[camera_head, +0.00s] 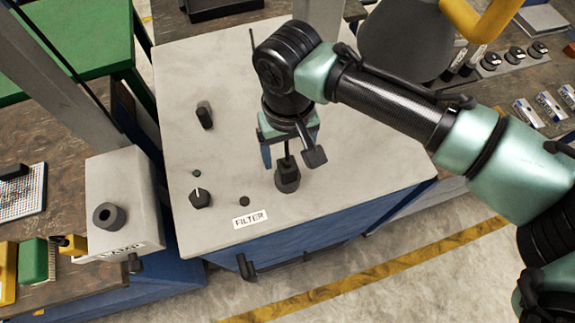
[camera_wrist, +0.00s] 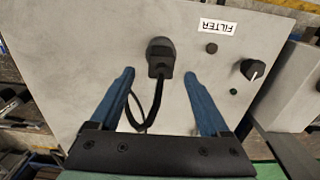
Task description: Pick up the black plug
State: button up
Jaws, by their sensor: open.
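The black plug (camera_head: 288,181) stands on the light grey top of the filter cabinet (camera_head: 350,150), near the "FILTER" label (camera_head: 250,218). In the wrist view the plug (camera_wrist: 160,60) has a thin black cable looping back from it toward my gripper. My gripper (camera_head: 290,152) is above the plug in the head view, pointing down. In the wrist view my gripper's blue fingers (camera_wrist: 159,76) are spread apart, with the plug showing between their tips. I cannot tell how much height separates the tips from the plug.
A black knob (camera_head: 200,198), a small green light (camera_head: 197,173) and a small dark button (camera_head: 244,201) are left of the plug. Another black fitting (camera_head: 205,115) stands farther back. A grey box (camera_head: 125,200) is at the left. Much of the cabinet top is bare.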

aim_at(288, 164)
jog(key=shift+s+f+p, duration=0.15)
jog(key=shift+f+p, duration=0.35)
jog(key=shift+f, duration=1.75)
grip_shut()
